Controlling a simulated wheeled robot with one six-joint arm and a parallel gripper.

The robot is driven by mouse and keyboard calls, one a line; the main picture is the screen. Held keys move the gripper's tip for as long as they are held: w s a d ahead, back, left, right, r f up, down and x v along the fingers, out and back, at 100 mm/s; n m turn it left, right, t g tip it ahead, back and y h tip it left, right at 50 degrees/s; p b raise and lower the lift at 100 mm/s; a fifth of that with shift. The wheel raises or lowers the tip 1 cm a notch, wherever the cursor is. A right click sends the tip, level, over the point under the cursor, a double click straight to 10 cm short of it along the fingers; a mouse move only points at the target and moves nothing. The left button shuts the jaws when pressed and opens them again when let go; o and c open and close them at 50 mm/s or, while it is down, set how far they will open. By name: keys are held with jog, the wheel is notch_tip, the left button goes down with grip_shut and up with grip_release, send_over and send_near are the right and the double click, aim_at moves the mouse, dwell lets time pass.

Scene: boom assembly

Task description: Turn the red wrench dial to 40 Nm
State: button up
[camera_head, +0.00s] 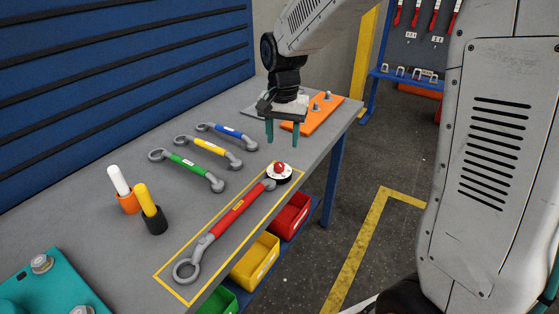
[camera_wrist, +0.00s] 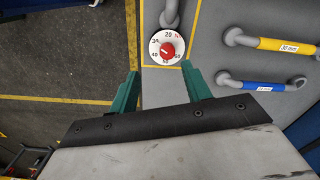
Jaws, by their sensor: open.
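The red wrench (camera_head: 234,215) lies on the bench inside a yellow outline. Its round white dial (camera_head: 288,175) with a red knob (camera_head: 279,167) is at the far end of the handle. In the wrist view the dial (camera_wrist: 155,36) is near the top middle, with the red knob (camera_wrist: 167,50) at its centre and numbers including 20 and 40 around it. A pale mark crosses the knob; I cannot tell which number it points to. My gripper (camera_head: 282,139) is open and empty above the bench, beyond the dial. Its green fingertips (camera_wrist: 160,70) are apart, just short of the dial in the wrist view.
Blue (camera_head: 229,131), yellow (camera_head: 212,147) and green (camera_head: 187,166) wrenches lie left of the dial. An orange plate with bolts (camera_head: 323,113) is behind my gripper. Two markers in holders (camera_head: 153,221) stand at left. Bins (camera_head: 256,262) hang below the front edge.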

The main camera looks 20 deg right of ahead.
aim_at(279, 164)
jog(key=shift+w+a+f, duration=0.15)
jog(key=shift+w+f, duration=0.65)
jog(key=shift+f, duration=0.15)
notch_tip(279, 164, down, 8)
jog(key=shift+r, duration=0.25)
jog(key=c, duration=1)
